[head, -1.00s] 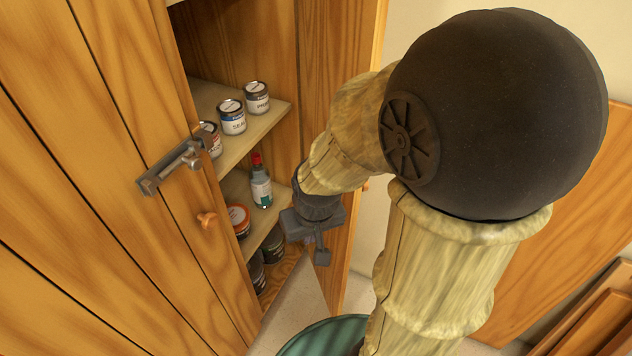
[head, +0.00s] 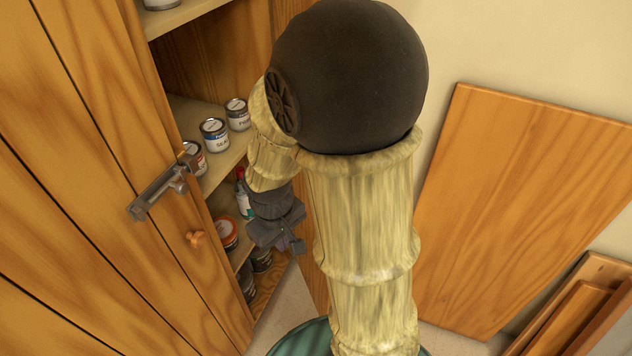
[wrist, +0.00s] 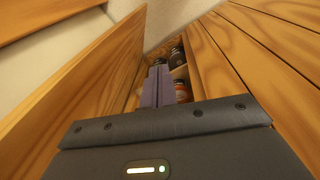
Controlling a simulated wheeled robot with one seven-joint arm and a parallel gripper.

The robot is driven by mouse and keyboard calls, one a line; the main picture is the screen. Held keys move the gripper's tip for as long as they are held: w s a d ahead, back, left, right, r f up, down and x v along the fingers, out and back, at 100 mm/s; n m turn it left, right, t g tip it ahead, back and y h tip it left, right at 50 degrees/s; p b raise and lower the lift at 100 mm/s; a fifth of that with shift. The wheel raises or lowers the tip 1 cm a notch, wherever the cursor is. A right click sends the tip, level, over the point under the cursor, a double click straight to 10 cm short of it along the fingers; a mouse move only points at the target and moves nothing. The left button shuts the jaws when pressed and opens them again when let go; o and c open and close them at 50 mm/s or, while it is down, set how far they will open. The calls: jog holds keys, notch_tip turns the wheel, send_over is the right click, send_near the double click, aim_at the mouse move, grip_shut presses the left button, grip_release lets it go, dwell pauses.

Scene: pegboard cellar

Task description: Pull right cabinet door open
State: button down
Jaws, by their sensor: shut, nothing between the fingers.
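The right cabinet door stands open. In the head view its wooden panel (head: 312,240) is mostly hidden behind my arm, and in the wrist view a wooden panel that looks like it (wrist: 85,95) slants along the left. My gripper (head: 290,246) is at the open right half of the cabinet, in front of the lower shelf. In the wrist view its fingers (wrist: 157,86) are together and empty, between the panel and the left door's planks. I see no contact with the door.
Paint cans (head: 214,134) stand on the middle shelf. A red-capped bottle (head: 243,196) and an orange-lidded can (head: 227,233) are on the lower shelf, close behind my gripper. A wooden board (head: 520,200) leans on the wall at the right, with framed panels (head: 575,310) beside it.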

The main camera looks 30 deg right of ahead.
jog(key=w+d+r+n+g+h+p, duration=0.1)
jog(key=w+r+n+g+h+p, duration=0.1)
jog(key=w+r+n+h+p, duration=0.5)
jog(key=r+n+h+p, duration=0.1)
jog(key=r+n+p, duration=0.1)
jog(key=n+p, duration=0.4)
jog(key=shift+w+p, duration=0.35)
jog(key=shift+p, duration=1.9)
jog(key=d+r+p+x, duration=0.2)
jog(key=p+x, duration=0.2)
jog(key=x, duration=0.9)
jog(key=shift+s+p, duration=0.2)
jog(key=shift+p, duration=0.2)
jog(key=shift+w, duration=0.1)
